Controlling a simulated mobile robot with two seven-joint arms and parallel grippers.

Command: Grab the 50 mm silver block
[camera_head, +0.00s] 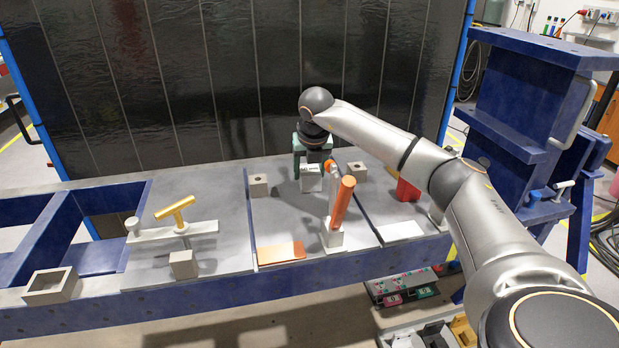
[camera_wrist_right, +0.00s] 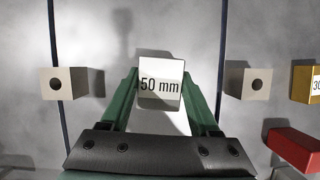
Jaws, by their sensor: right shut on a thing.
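The silver block (camera_wrist_right: 160,82) marked "50 mm" sits between the green fingers of my right gripper (camera_wrist_right: 160,100) in the wrist view. The fingers are shut on its two sides. In the head view the right gripper (camera_head: 312,160) points down at the back of the grey table, with the silver block (camera_head: 311,183) under it. I cannot tell whether the block touches the table. My left gripper is not in view.
Grey blocks with holes stand left (camera_head: 258,185) and right (camera_head: 357,173) of the silver block. An orange-handled clamp (camera_head: 341,203) stands in front. A red block (camera_head: 407,190) is at right, a yellow-handled clamp (camera_head: 176,212) at left. A dark panel (camera_head: 230,90) rises behind.

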